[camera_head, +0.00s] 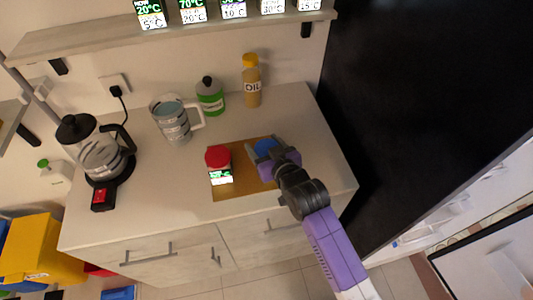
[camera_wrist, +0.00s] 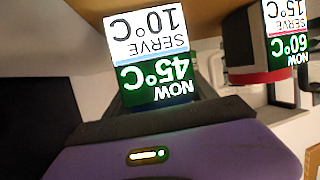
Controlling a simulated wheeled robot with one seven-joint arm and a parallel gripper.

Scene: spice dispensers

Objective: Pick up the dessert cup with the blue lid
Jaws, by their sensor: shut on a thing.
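The dessert cup with the blue lid (camera_head: 266,146) is at the right part of the brown board in the head view. Its lid shows only partly, as my gripper (camera_head: 266,156) covers much of it. My gripper is shut on this cup. In the wrist view an upside-down label (camera_wrist: 150,55) reading "NOW 45°C, SERVE 10°C" stands right in front of my gripper and hides most of what is behind it. I cannot tell whether the cup still touches the board.
A red-lidded cup (camera_head: 218,160) with a label stands close on the left. The brown board (camera_head: 232,189) lies on the counter. Behind are a measuring jug (camera_head: 175,122), a green container (camera_head: 210,98) and an oil bottle (camera_head: 251,85). A kettle (camera_head: 97,150) stands left. A shelf (camera_head: 90,38) with labels hangs above.

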